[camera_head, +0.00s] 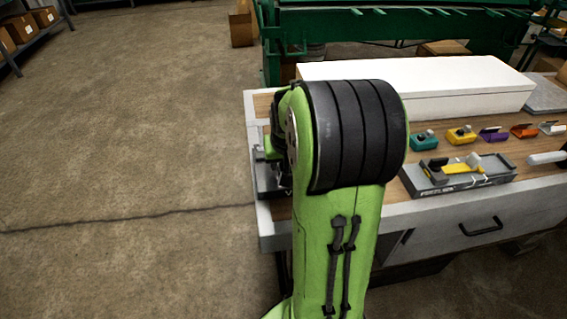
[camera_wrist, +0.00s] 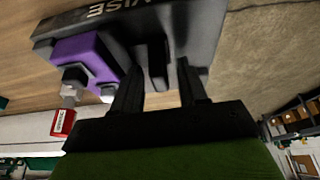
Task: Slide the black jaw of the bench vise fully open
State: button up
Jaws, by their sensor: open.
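The bench vise shows upside down in the wrist view, with a black base (camera_wrist: 60,26) lettered "VISE" and a purple block (camera_wrist: 88,62). A black upright piece (camera_wrist: 157,62), which looks like the jaw, stands out from the base. My gripper (camera_wrist: 160,72) is open, with one finger on each side of this black piece. I cannot tell whether either finger touches it. In the head view my arm hides most of the vise; only a dark edge of its base (camera_head: 268,181) shows at the bench's left end.
A red labelled piece (camera_wrist: 63,122) on a metal stem sits by the purple block. On the bench (camera_head: 422,208) stand a long white box (camera_head: 430,88), a grey tool with yellow parts (camera_head: 462,177) and several small coloured tools. The floor (camera_head: 130,150) left of the bench is clear.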

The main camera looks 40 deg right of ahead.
grip_shut()
jog(key=shift+w+a, duration=0.75)
jog(key=shift+a, duration=0.3)
jog(key=shift+w+a, duration=0.7)
jog(key=shift+a, duration=0.35)
grip_release()
jog(key=shift+w+a, duration=0.1)
jog(key=shift+r, duration=0.1)
